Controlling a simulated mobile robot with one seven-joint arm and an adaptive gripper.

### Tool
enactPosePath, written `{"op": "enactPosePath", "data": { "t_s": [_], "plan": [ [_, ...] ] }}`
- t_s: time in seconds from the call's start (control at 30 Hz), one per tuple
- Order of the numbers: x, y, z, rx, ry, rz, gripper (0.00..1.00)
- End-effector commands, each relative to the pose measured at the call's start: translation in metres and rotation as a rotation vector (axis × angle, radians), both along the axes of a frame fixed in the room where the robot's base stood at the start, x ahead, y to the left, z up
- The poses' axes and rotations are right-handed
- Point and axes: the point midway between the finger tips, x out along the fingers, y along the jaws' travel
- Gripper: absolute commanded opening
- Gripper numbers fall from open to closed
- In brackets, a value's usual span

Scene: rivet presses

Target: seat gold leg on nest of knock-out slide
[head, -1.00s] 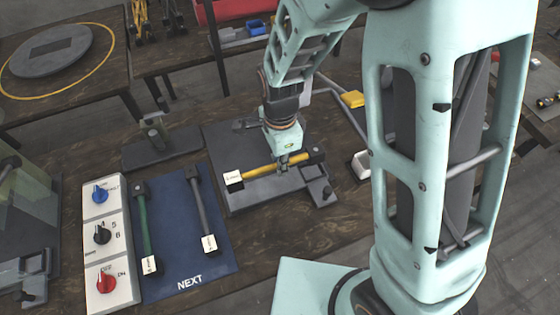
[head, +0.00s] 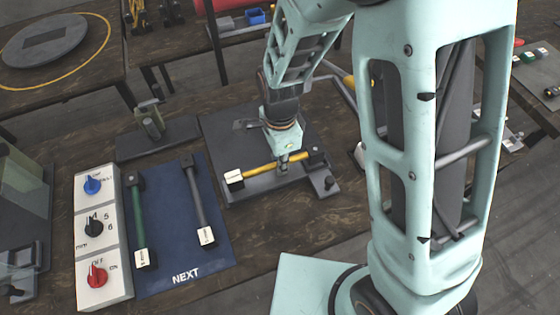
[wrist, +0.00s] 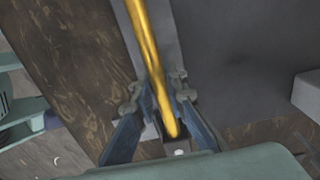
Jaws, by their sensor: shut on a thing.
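The gold leg (head: 262,167) is a yellow bar with a white tag block at its left end and a dark block at its right end. My gripper (head: 283,168) is shut on it right of its middle. In the wrist view the gold leg (wrist: 148,50) runs between the two fingers of my gripper (wrist: 165,110). The leg lies across the front part of a dark grey plate (head: 225,140), which seems to be the knock-out slide. A small grey block (head: 326,183) is at its front right corner. The nest cannot be made out, nor whether the leg touches the plate.
A blue mat (head: 170,225) marked NEXT holds a green leg (head: 138,220) and a grey leg (head: 196,200). A white control box (head: 100,225) with blue, black and red knobs stands left of it. A grey clamp fixture (head: 152,130) stands behind the mat.

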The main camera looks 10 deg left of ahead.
Motion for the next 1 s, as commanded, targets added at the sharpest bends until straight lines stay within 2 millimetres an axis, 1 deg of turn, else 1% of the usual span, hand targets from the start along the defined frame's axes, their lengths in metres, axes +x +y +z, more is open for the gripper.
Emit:
{"op": "enactPosePath", "data": {
  "t_s": [0.67,0.97,1.0],
  "plan": [
    [0.0,0.0,-0.013,0.0,0.0,0.0,0.0],
    [0.0,0.0,-0.014,0.0,0.0,0.0,0.0],
    [0.0,0.0,-0.014,0.0,0.0,0.0,0.16]
  ]
}}
